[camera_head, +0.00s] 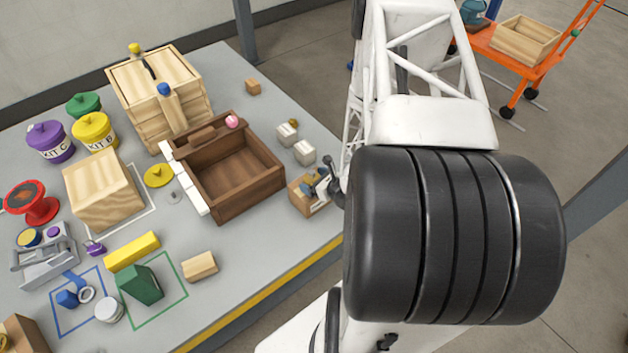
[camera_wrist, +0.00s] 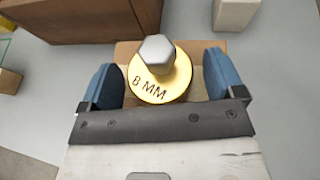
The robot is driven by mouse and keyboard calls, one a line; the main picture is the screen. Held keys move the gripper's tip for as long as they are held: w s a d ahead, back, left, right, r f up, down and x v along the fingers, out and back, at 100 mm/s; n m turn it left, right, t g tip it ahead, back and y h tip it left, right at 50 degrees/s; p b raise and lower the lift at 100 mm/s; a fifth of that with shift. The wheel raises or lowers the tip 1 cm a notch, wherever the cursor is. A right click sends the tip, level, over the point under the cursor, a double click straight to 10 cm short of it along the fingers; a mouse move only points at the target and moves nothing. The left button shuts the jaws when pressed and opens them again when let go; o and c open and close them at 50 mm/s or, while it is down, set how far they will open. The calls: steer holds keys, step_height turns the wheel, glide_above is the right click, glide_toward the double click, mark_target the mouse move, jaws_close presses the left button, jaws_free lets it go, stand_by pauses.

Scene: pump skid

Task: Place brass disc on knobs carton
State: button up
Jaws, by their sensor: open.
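The brass disc (camera_wrist: 150,90), marked "8 MM" and with a pale grey hexagonal knob on top, lies between the blue fingers of my gripper (camera_wrist: 162,84) in the wrist view. The fingers are apart, with a gap on the right and a very small one on the left. Under the disc is a tan carton (camera_wrist: 127,48), mostly covered; the disc appears to rest on it. In the head view my gripper (camera_head: 320,186) is over a small tan carton (camera_head: 312,208) near the table's right edge. Its label is too small to read, and the disc is hardly distinguishable there.
A brown wooden bin (camera_head: 262,190) stands just left of the carton. A yellow knobbed disc (camera_head: 158,175) lies farther left.

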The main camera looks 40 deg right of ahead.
steer(key=shift+r, duration=0.15)
steer(key=v, duration=1.2)
stand_by(0.4)
steer(key=shift+r, duration=0.1)
stand_by(0.6)
steer(key=w+a+r+n+g+y, duration=0.25)
steer(key=a+r+n+g, duration=0.25)
steer(key=a+r+n, duration=0.55)
steer(key=w+a+r+n+g+y, duration=0.2)
steer(key=a+r+n+g+y, duration=0.2)
steer(key=a+r+n, duration=0.7)
steer(key=s+a+r+n+h, duration=0.2)
steer(key=s+r+n+h, duration=0.1)
steer(key=r, duration=0.5)
steer(key=s+a+r+n+g+h, duration=0.1)
steer(key=s+a+r+n+h, duration=0.1)
steer(key=s+r+n, duration=0.3)
steer(key=s+a+r+n+h, duration=0.2)
steer(key=s+r+n+h, duration=0.2)
steer(key=r, duration=0.7)
steer(key=shift+s+a+r+g, duration=0.25)
steer(key=shift+s+g, duration=0.15)
steer(key=shift+s, duration=0.25)
